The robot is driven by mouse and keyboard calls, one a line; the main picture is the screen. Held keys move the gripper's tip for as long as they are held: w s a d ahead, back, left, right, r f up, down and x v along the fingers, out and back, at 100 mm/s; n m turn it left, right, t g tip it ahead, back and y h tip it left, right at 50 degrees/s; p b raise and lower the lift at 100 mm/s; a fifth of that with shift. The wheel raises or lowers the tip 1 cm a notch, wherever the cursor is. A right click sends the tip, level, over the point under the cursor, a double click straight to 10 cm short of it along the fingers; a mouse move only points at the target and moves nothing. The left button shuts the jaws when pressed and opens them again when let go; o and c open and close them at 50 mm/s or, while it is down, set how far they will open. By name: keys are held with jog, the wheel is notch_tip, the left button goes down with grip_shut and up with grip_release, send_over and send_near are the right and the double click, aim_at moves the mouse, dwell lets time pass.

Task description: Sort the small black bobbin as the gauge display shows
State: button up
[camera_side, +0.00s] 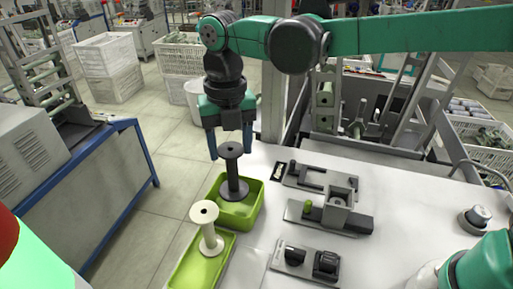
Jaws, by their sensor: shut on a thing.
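The small black bobbin (232,174) is upright, with a flange at top and bottom, inside or just above the rear green tray (241,221). My gripper (230,153) points down from above, its two blue fingers on either side of the bobbin's top flange, shut on it. I cannot tell whether the bobbin's base touches the tray floor. A small dark plate (279,171) that may be the gauge display lies on the white table; its marks are too small to read.
A cream bobbin (207,230) stands in the front green tray (187,268). To the right are a grey fixture with a dark fork (318,178), a block fixture with a green knob (335,212) and a plate with black knobs (306,262).

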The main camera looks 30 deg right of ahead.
jog(key=shift+f, duration=0.1)
dwell(0.3)
jog(key=shift+f, duration=2.15)
jog(key=o, duration=1.1)
jog(key=shift+r, duration=3.45)
